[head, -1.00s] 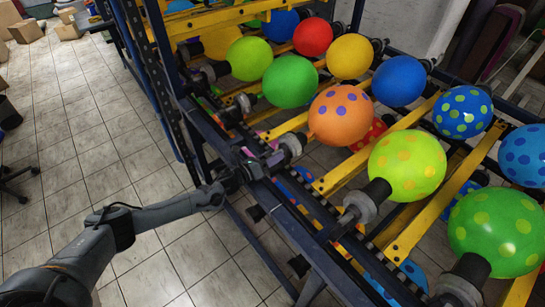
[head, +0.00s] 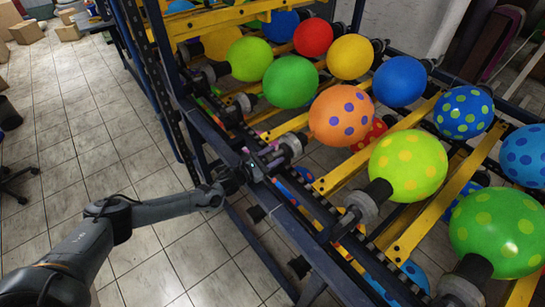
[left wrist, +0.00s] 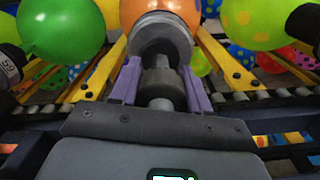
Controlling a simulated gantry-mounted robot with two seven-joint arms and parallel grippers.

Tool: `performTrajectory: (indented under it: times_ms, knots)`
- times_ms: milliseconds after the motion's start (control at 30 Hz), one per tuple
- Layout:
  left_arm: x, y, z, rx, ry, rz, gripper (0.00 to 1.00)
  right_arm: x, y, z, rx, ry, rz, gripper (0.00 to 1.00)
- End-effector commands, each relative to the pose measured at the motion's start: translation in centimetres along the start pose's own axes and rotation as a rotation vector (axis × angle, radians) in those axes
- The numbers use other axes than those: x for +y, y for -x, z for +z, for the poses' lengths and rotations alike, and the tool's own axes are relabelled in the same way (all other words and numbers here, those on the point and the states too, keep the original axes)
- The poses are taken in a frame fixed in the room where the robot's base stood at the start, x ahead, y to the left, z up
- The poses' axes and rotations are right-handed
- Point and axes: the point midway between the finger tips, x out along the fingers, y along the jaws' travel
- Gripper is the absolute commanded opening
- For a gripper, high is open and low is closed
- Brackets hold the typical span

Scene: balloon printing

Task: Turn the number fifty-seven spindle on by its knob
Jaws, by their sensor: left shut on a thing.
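My left gripper (head: 267,157) reaches the rack's near side in the head view. Its two purple fingers (left wrist: 160,88) straddle a grey cylindrical knob (left wrist: 158,83) in the left wrist view and are shut on it. The knob is at the near end of a spindle (head: 290,147) that carries an orange balloon with purple dots (head: 341,115). This balloon also shows at the top of the left wrist view (left wrist: 160,10). No number is readable on this spindle. The spindle to its left (left wrist: 10,68), with a green balloon (left wrist: 60,28), is marked 59. My right gripper is not in view.
A yellow-green dotted balloon (head: 407,166) and a green dotted balloon (head: 497,232) are on neighbouring spindles to the right. Yellow bars (head: 376,147) run between spindles. The dark rack rail (head: 318,214) runs along the near side. The tiled floor (head: 95,150) at left is mostly clear.

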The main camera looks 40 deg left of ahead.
Motion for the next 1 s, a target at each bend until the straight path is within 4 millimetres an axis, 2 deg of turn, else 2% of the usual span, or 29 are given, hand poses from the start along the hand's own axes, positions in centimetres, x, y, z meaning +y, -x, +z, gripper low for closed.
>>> performTrajectory:
  times_ms: [500, 733, 1000]
  knots:
    - [0.12, 0.09, -0.2, 0.007, -0.468, -0.001, 0.16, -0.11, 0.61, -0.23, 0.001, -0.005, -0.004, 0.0]
    - [0.14, 0.1, -0.24, 0.008, -0.609, -0.002, 0.16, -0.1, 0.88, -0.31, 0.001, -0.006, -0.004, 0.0]
    - [0.15, 0.14, -0.32, 0.009, -0.692, -0.002, 0.16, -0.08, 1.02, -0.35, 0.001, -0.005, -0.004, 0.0]
